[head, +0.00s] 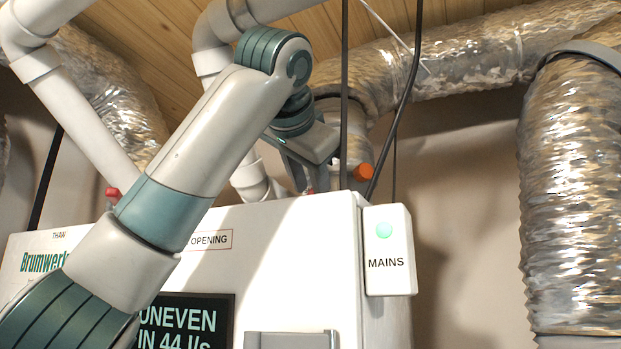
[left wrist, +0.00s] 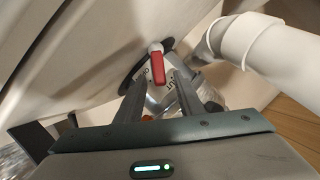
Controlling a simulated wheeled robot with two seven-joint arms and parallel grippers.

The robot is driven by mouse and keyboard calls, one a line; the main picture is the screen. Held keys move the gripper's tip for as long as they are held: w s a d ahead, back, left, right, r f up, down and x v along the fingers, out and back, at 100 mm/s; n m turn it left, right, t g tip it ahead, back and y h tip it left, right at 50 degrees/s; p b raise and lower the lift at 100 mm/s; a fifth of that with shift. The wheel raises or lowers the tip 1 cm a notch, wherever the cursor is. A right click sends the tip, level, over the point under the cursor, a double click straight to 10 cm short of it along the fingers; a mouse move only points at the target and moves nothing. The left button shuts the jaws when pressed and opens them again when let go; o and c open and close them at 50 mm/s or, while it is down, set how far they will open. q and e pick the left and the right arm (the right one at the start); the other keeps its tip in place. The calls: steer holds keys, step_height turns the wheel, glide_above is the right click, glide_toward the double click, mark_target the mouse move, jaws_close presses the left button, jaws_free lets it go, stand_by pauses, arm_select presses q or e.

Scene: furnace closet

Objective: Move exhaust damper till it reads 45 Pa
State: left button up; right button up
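In the left wrist view a red damper handle (left wrist: 158,68) on a pale pivot sits at a duct collar. The label (left wrist: 184,85) beside it is only partly readable, so I cannot confirm it marks the exhaust. My left gripper (left wrist: 159,84) is open, its fingers apart on either side of the handle's lower end; contact is not clear. In the head view my left gripper (head: 303,178) reaches down behind the top edge of the white unit (head: 290,240). The unit's display (head: 190,322) is partly covered by my arm; "UNEVEN" and "IN 44 l/s" show, no Pa reading. My right gripper is not in view.
An orange knob (head: 363,172) and a red knob (head: 113,193) stand above the unit. The MAINS box (head: 386,250) has a green light. White pipes (head: 75,105), black cables and a foil duct (head: 572,190) crowd around it.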

arm_select(q)
steer(key=shift+w, duration=0.15)
jaws_close()
steer(key=shift+d+f+m+b, duration=0.2)
steer(key=shift+f+m+b, duration=0.1)
steer(key=shift+m+b, duration=0.15)
steer(key=shift+s+d+f+m+t+y+b, duration=0.25)
steer(key=shift+d+m+t+y+b, duration=0.05)
steer(key=shift+m+t+y+b, duration=0.25)
steer(key=shift+c, duration=0.8)
jaws_free()
steer(key=shift+o, duration=0.8)
